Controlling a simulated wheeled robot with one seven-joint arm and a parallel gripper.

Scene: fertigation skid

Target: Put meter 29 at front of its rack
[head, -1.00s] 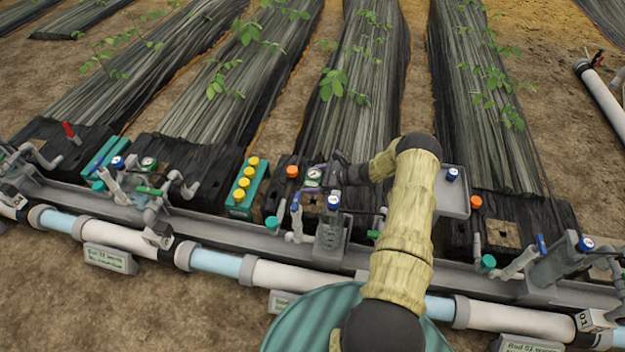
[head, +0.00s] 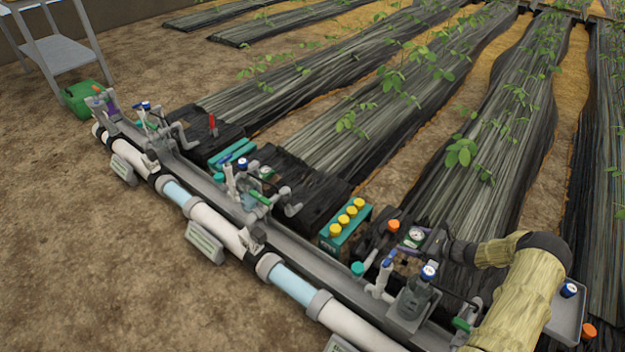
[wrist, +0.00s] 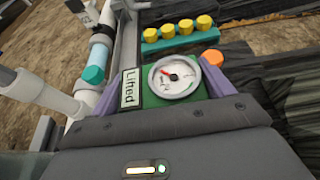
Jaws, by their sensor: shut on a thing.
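My gripper (head: 424,240) is shut on a round-dial meter (head: 416,235) with a green body. In the wrist view the white dial (wrist: 174,77) with a red needle faces up between my two purple fingers (wrist: 163,88). A teal rack (head: 334,240) with several yellow caps is left of my gripper, and beyond the meter in the wrist view (wrist: 151,47). I cannot tell which rack belongs to the meter. Another gauge (head: 266,172) sits farther left along the skid.
A grey channel (head: 290,245) with valves and fittings runs along the white and blue pipe (head: 292,282). An orange cap (head: 393,225) and a teal cap (head: 357,268) are close to my gripper. A green crate (head: 85,98) and a metal stand (head: 62,55) are far left.

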